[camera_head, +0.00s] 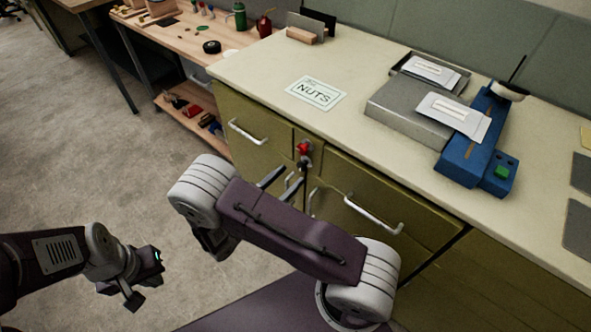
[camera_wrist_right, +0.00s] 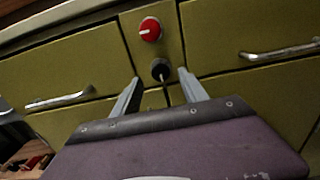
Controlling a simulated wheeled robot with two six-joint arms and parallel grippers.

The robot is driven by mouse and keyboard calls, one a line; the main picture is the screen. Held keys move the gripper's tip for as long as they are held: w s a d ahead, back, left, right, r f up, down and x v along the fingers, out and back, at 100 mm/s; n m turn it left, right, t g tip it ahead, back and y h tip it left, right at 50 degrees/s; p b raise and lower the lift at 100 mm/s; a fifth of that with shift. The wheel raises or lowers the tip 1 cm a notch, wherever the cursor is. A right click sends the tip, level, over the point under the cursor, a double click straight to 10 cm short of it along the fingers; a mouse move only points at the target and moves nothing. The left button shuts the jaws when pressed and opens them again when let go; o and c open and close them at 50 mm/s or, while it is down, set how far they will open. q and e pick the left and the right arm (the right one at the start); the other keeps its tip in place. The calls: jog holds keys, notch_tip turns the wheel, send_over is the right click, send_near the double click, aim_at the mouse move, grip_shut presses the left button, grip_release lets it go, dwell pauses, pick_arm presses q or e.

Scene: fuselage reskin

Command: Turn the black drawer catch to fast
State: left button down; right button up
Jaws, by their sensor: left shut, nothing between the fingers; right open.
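The black drawer catch (camera_wrist_right: 160,69) is a small round knob on the green cabinet front, between two drawers and below a red knob (camera_wrist_right: 150,29). In the head view, the black catch (camera_head: 303,162) shows partly, just beyond my right gripper. My right gripper (camera_wrist_right: 160,78) is open and empty, its two fingers pointing at the cabinet on either side of the catch in the picture. I cannot tell whether they touch it. Which way the catch is turned is unclear. My left gripper (camera_head: 146,278) is shut and empty, low over the floor at left.
Drawer handles stick out on the left (camera_head: 247,131) and right (camera_head: 374,214) of the catch. A wooden workbench (camera_head: 185,38) stands behind left. The floor at left is clear.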

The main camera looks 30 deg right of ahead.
aim_at(301, 168)
jog(key=x, duration=0.4)
jog(key=shift+w+d, duration=0.15)
jog(key=shift+d, duration=0.2)
grip_shut()
jog(key=shift+m, duration=0.3)
jog(key=m+b, duration=0.1)
jog(key=m, duration=0.3)
jog(key=shift+f+m, duration=0.1)
jog(key=shift+m, duration=0.2)
jog(key=m+b, duration=0.1)
jog(key=m, duration=0.3)
jog(key=shift+f, duration=0.1)
jog(key=m+b, duration=0.2)
jog(key=m, duration=0.2)
jog(key=shift+f+m+b, duration=0.15)
jog(key=shift+m+b, duration=0.15)
jog(key=shift+m, duration=0.1)
jog(key=shift+m+b, duration=1.25)
jog(key=shift+m, duration=0.65)
